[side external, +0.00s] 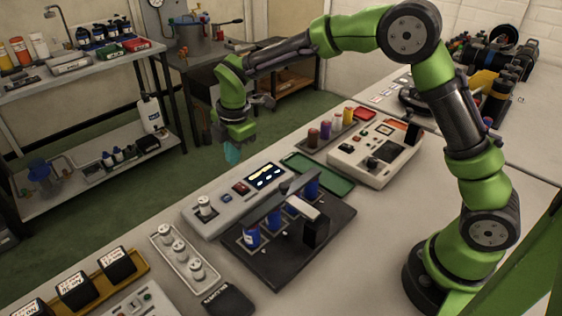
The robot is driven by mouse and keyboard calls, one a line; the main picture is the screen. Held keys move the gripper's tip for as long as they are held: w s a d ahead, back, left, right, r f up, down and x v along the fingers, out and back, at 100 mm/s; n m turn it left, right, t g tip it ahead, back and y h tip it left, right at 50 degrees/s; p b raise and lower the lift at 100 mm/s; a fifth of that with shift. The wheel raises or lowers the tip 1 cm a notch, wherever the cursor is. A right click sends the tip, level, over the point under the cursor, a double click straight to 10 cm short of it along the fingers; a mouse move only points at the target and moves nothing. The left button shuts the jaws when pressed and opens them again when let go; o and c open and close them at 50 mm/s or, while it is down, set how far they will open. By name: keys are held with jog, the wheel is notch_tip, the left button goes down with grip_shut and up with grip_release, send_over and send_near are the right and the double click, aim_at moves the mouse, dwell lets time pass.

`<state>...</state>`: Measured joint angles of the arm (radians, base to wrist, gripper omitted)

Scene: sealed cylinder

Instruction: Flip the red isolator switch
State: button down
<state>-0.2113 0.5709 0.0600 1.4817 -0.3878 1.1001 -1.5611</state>
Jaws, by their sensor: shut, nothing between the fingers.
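A small red switch (240,187) sits on the sloped top of a light grey control box (222,212), between a white knob and a lit display. I take it for the isolator switch; its position is too small to tell. My gripper (232,153) hangs pointing down in the air, above and slightly left of the switch in the picture, apart from the box. Its pale blue-green fingertips are shut and hold nothing.
A dark rack (283,263) with blue-labelled cylinders and a raised bar stands in front of the box. A green tray (322,172) and a beige instrument (376,150) lie to the right. A white tray of small cylinders (185,258) is at left.

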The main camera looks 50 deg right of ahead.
notch_tip(320, 180, up, 7)
jog(key=w, duration=0.1)
dwell(0.4)
jog(key=s+d+r+m+t, duration=0.1)
jog(key=s+d+r+m, duration=0.1)
jog(key=s+m, duration=0.5)
jog(key=s+d+r+m+t+y, duration=0.1)
jog(key=s+d+r+m+t, duration=0.1)
jog(key=s+m, duration=0.5)
jog(key=s+d+r+m+t+y, duration=0.1)
jog(key=s+d+m, duration=0.3)
jog(key=s+m, duration=0.4)
jog(key=shift+s+d+r+t, duration=0.4)
jog(key=shift+s+t, duration=0.3)
jog(key=shift+s, duration=1.75)
